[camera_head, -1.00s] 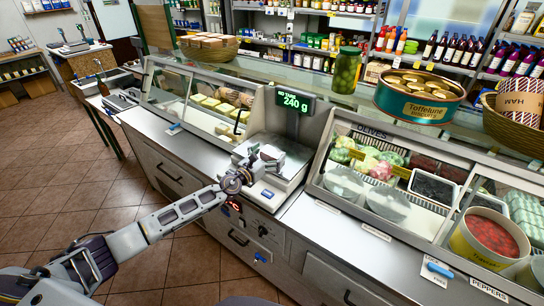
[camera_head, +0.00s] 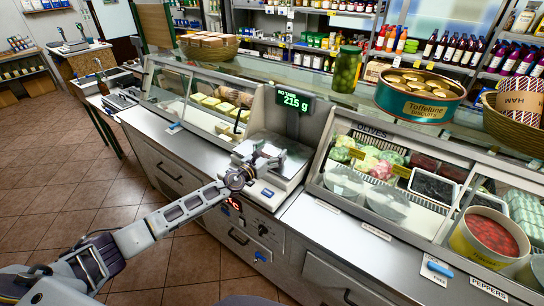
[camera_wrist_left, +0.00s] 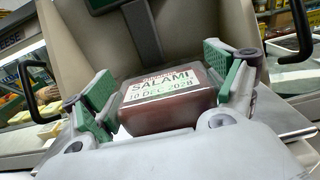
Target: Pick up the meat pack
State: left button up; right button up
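The meat pack is a dark red pack with a white label reading SALAMI (camera_wrist_left: 160,112). In the left wrist view it lies between the two green-padded fingers of my left gripper (camera_wrist_left: 168,98). The pads sit close against both its sides, but I cannot tell whether they press on it. In the head view my left gripper (camera_head: 264,154) is over the plate of the counter scale (camera_head: 268,193) and hides the pack. The scale display (camera_head: 293,101) reads 215 g. My right gripper is not in view.
A glass display case with olives (camera_head: 360,205) stands right of the scale, and another case (camera_head: 200,100) stands left. A pickle jar (camera_head: 346,70) and a biscuit tin (camera_head: 418,97) are on the glass top. The scale's upright back is close behind the gripper.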

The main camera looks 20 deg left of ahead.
aim_at(272, 151)
pick_arm(q)
jog(key=shift+c, duration=1.1)
jog(key=shift+r, duration=0.25)
jog(key=shift+r+p, duration=0.8)
jog(key=shift+r, duration=0.25)
notch_tip(272, 151, up, 7)
jog(key=p, duration=0.3)
jog(key=shift+r+p, duration=0.25)
jog(key=shift+p, duration=0.05)
